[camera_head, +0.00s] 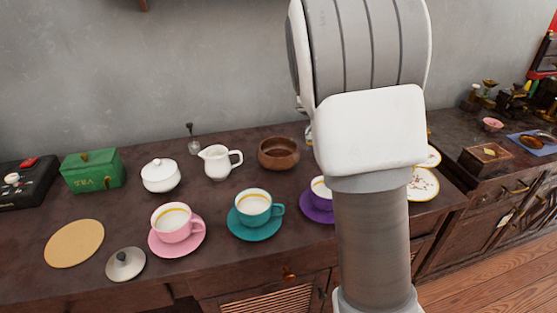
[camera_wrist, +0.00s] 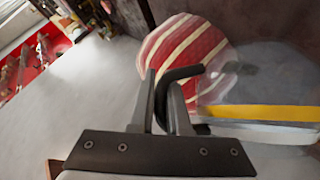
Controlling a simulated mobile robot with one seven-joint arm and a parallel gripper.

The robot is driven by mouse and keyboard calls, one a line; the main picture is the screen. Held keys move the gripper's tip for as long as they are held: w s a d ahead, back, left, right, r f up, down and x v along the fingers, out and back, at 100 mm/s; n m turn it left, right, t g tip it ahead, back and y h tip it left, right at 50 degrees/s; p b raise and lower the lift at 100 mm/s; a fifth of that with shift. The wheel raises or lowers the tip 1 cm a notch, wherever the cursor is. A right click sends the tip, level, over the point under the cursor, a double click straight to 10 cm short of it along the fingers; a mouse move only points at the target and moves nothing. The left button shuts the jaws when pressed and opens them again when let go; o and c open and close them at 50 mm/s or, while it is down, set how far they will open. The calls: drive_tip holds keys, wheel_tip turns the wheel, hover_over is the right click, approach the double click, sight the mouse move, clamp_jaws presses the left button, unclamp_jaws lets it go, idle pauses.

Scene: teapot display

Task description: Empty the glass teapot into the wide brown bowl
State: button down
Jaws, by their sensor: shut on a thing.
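The wide brown bowl (camera_head: 279,153) stands upright at the back of the dark counter, just left of my arm in the head view; its inside looks empty. In the wrist view my gripper (camera_wrist: 164,92) is shut on the dark curved handle (camera_wrist: 184,73) of the glass teapot. The clear teapot body (camera_wrist: 270,80) fills the right side, with a yellow-orange band of liquid (camera_wrist: 265,112) low in it. Its spout and base are not clear to see. My arm hides the gripper and most or all of the teapot in the head view.
A white creamer (camera_head: 216,163) stands left of the bowl, beside a white sugar pot (camera_head: 160,176). Pink (camera_head: 172,222), teal (camera_head: 254,207) and purple (camera_head: 321,189) cups line the front. A red-and-white striped round thing (camera_wrist: 185,48) lies beyond my fingers.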

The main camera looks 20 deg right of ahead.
drive_tip(key=shift+s+d+f+m+y, duration=0.15)
drive_tip(key=shift+d+f, duration=0.1)
drive_tip(key=shift+f, duration=0.15)
drive_tip(key=shift+s+d+f+m+y, duration=0.1)
drive_tip(key=shift+d+f+m+y, duration=0.1)
drive_tip(key=shift+f, duration=0.15)
drive_tip(key=s+d+f+y, duration=0.1)
drive_tip(key=f, duration=0.1)
drive_tip(key=s+d+f+m+t+y, duration=0.1)
drive_tip(key=d+f, duration=0.1)
drive_tip(key=s+d+f+m+y+b, duration=0.1)
drive_tip(key=d+f, duration=0.1)
drive_tip(key=f, duration=0.1)
drive_tip(key=shift+d+t+y, duration=0.25)
drive_tip(key=shift+t+y, duration=0.1)
drive_tip(key=shift+t, duration=0.05)
drive_tip(key=shift+m+t+y, duration=0.4)
drive_tip(key=shift+m+y, duration=0.15)
drive_tip(key=shift+y, duration=0.15)
drive_tip(key=r+p, duration=0.1)
drive_tip(key=p, duration=0.2)
drive_tip(key=r+p, duration=0.2)
drive_tip(key=p, duration=0.1)
drive_tip(key=r+p, duration=0.1)
drive_tip(key=p, duration=0.3)
drive_tip(key=shift+s+d+r, duration=0.25)
drive_tip(key=shift+d, duration=0.1)
drive_tip(key=shift+p, duration=0.4)
